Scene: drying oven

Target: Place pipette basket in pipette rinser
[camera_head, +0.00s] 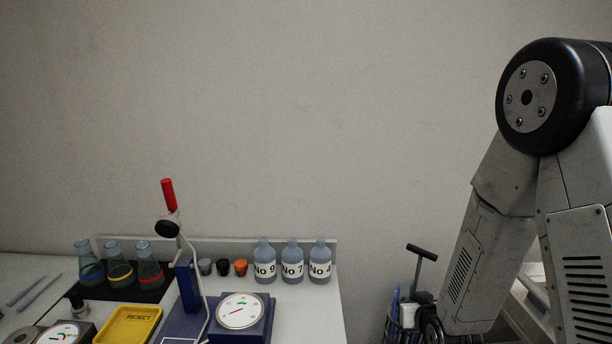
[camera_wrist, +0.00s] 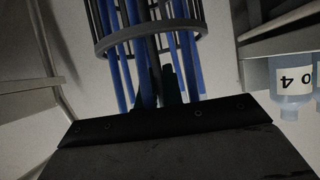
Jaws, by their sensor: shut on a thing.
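The pipette basket (camera_head: 393,318) is a dark wire basket with blue pipettes and a dark T-shaped handle rising above it. It hangs low in the head view, to the right of the bench, and looks roughly upright. My gripper (camera_head: 430,325) is at its right side, partly cut off by the bottom edge. In the wrist view the basket's ring (camera_wrist: 192,32) and blue rods fill the upper middle. The dark fingers of my gripper (camera_wrist: 158,88) are shut on the basket; the exact contact is too dark to tell. I cannot make out the pipette rinser in either view.
A bench (camera_head: 318,318) at left holds flasks (camera_head: 120,272), a yellow REJECT tray (camera_head: 130,325), a dial device (camera_head: 241,312) and labelled bottles (camera_head: 292,268). Bottle No 4 also shows in the wrist view (camera_wrist: 294,88). A pale wall stands behind.

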